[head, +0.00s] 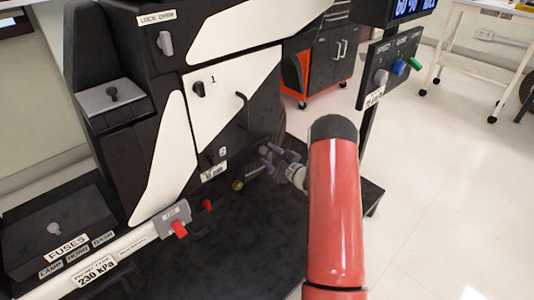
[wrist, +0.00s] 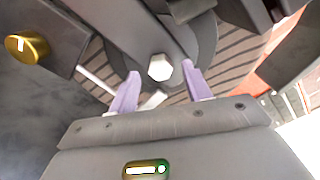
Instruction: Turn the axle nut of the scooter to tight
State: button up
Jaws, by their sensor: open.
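The axle nut (wrist: 160,67) is a pale hexagonal head in the wrist view, on a dark arm in front of a dark ribbed wheel (wrist: 235,60). My gripper (wrist: 160,70) is open, with one purple finger at the left and one at the right of the nut. A gap shows between the nut and each finger, and nothing is held. I cannot tell how far the fingertips are from the nut in depth. In the head view my gripper (head: 270,152) is low beside the black and white scooter body (head: 215,110). The nut is hard to make out there.
A gold knob (wrist: 27,46) is left of the nut; it also shows in the head view (head: 238,185). A control panel (head: 390,70) on a post stands at the right. Open floor (head: 450,180) lies to the right.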

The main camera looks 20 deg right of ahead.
jog(key=shift+x, duration=0.8)
jog(key=c, duration=1)
jog(key=shift+m, duration=0.4)
